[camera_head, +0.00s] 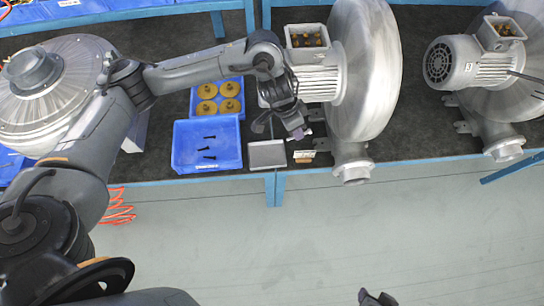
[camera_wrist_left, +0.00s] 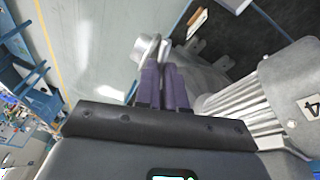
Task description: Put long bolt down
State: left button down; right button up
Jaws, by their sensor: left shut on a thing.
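My left gripper (camera_head: 298,133) hangs in front of the middle blower, above the bench's front part, right of the blue bin. Its two purple fingers are close together in the left wrist view (camera_wrist_left: 165,85), shut on a thin thing that I take for the long bolt; the fingers hide it. Several black bolts (camera_head: 209,157) lie in the open blue bin (camera_head: 180,165). A small grey metal tray (camera_head: 267,154) lies right of the bin, just left of and below the gripper. A dark tip (camera_head: 375,298) at the bottom edge may be my right gripper; its jaws cannot be made out.
The middle blower (camera_head: 365,70) with its motor stands close to the left gripper. A blue tray with brass discs (camera_head: 217,90) lies behind the bin. A small tan block (camera_head: 304,156) lies right of the metal tray. Another blower (camera_head: 470,62) stands at right. Dark mat (camera_head: 425,125) is bare between the blowers.

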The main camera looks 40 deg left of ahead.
pick_arm(q)
jog(key=s+a+f+m+g+b, duration=0.1)
jog(key=s+f+b, duration=0.1)
jog(key=f+b, duration=0.45)
jog(key=s+a+f+m+b, duration=0.1)
jog(key=s+f+b, duration=0.2)
jog(key=f+b, duration=0.35)
jog(key=b, duration=1.3)
send_over(268, 164)
jog(key=a, duration=0.1)
jog(key=shift+m+h, duration=0.3)
jog(key=shift+m, duration=0.1)
notch_tip(268, 164, down, 22)
jog(key=shift+r, duration=0.1)
jog(key=shift+f+b, duration=0.65)
jog(key=shift+f, duration=1.3)
jog(key=shift+a+f, duration=0.1)
jog(key=shift+f, duration=0.1)
